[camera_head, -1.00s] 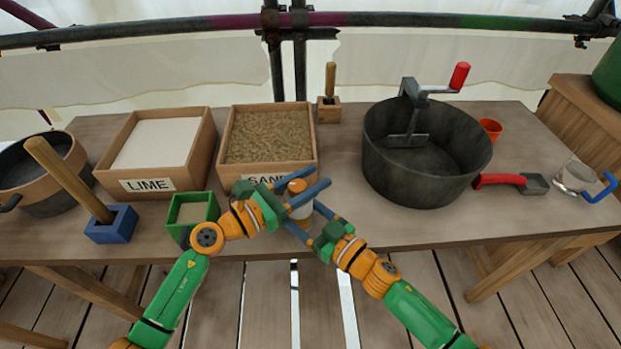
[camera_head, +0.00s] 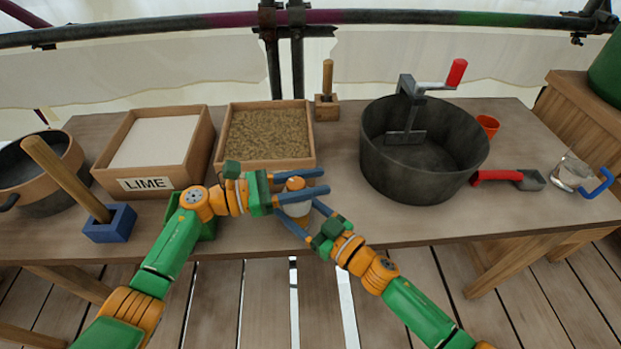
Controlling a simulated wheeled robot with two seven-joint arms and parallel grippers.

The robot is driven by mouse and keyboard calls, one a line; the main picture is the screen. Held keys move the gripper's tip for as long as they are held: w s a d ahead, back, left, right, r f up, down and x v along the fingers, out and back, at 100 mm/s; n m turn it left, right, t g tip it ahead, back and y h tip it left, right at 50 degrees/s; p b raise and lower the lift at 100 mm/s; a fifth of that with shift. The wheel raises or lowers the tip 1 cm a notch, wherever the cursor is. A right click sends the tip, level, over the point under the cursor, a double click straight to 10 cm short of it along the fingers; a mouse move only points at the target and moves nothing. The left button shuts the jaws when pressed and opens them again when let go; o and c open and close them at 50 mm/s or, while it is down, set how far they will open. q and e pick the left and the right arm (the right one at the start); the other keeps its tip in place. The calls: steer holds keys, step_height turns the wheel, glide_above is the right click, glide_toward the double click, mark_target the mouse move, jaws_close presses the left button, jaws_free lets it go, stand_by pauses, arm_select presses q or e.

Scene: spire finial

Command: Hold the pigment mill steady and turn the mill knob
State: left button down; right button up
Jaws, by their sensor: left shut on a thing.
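The pigment mill (camera_head: 297,209) is a small pale cylinder standing upright at the table's front edge. Its round tan-orange mill knob (camera_head: 295,184) is on top. My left gripper (camera_head: 313,181) comes in from the left, with one blue finger behind the knob and one in front, shut on it. My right gripper (camera_head: 300,213) reaches up from the lower right, its blue fingers on either side of the mill's pale body, seemingly closed on it. The fingers hide part of the mill.
A sand box (camera_head: 222,150) stands close behind the mill, a lime box (camera_head: 205,140) further left. A green box (camera_head: 209,229) is mostly hidden by my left arm. A dark pot (camera_head: 420,185) stands to the right. The table (camera_head: 400,225) is clear in front of it.

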arm_select(q)
steer(key=shift+s+f+m+g, duration=0.1)
steer(key=shift+m+g, duration=0.5)
steer(key=shift+g, duration=0.4)
steer(key=shift+c, duration=2.1)
jaws_free()
steer(key=shift+a, duration=0.1)
steer(key=a, duration=1.1)
steer(key=shift+s+a, duration=0.3)
steer(key=shift+a, duration=0.1)
